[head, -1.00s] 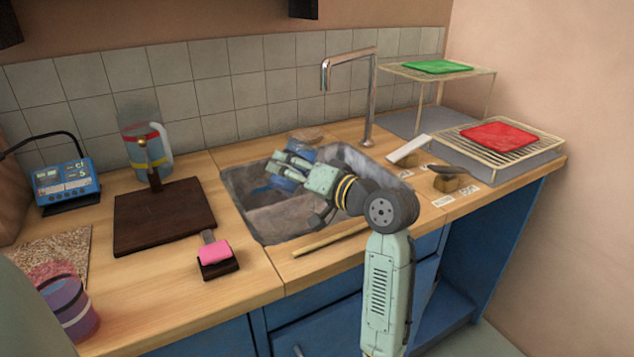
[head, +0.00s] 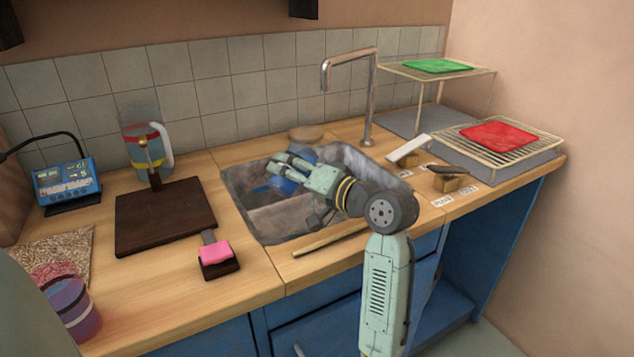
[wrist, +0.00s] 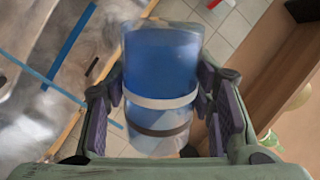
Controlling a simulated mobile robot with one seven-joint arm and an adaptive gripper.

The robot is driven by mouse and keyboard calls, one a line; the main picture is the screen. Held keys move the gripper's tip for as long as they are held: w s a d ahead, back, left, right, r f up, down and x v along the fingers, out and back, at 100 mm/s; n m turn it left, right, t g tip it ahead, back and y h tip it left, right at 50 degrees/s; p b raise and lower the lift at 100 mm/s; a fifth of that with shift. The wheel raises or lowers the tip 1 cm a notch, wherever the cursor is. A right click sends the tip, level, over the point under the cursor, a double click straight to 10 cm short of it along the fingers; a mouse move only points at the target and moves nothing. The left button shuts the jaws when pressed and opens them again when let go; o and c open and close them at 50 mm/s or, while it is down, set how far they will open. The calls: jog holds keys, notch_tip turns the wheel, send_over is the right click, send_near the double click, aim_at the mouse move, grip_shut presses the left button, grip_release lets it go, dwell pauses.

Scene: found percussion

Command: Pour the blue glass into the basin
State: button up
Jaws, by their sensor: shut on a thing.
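The blue glass (wrist: 160,65) is translucent, with a white band and a dark band, and fills the middle of the wrist view. My gripper (wrist: 165,105) is shut on it, one finger on each side. In the head view, my gripper (head: 281,167) is over the basin (head: 270,222), a grey sink set into the wooden counter. The blue glass (head: 287,184) is partly hidden behind the fingers there and looks tilted, with its lower-left end towards the basin. I cannot make out any contents leaving it.
A tall metal faucet (head: 369,100) stands behind the basin. A wooden stick (head: 328,240) lies along its front edge. A dark board (head: 165,218), a clear banded jug (head: 146,145) and a pink block (head: 214,252) are at left. Racks with a red mat (head: 499,135) are at right.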

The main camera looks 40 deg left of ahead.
jog(key=shift+f+m+p, duration=0.2)
jog(key=shift+m+p, duration=0.2)
jog(key=shift+m, duration=0.3)
dwell(0.6)
jog(key=shift+w+f+m+g+p, duration=0.1)
jog(key=shift+f+m+g+p, duration=0.15)
jog(key=shift+m+p, duration=0.85)
jog(key=shift+w+f+m+g+p, duration=0.2)
jog(key=shift+w+p, duration=0.15)
jog(key=shift+p, duration=0.55)
jog(key=shift+w+f+m+g+p, duration=0.1)
jog(key=shift+w+m+p, duration=0.2)
jog(key=shift+p, duration=0.55)
jog(key=shift+w+r+m+p, duration=0.25)
jog(key=shift+r+m+p, duration=0.35)
jog(key=shift+p, duration=1.3)
jog(key=shift+f, duration=0.2)
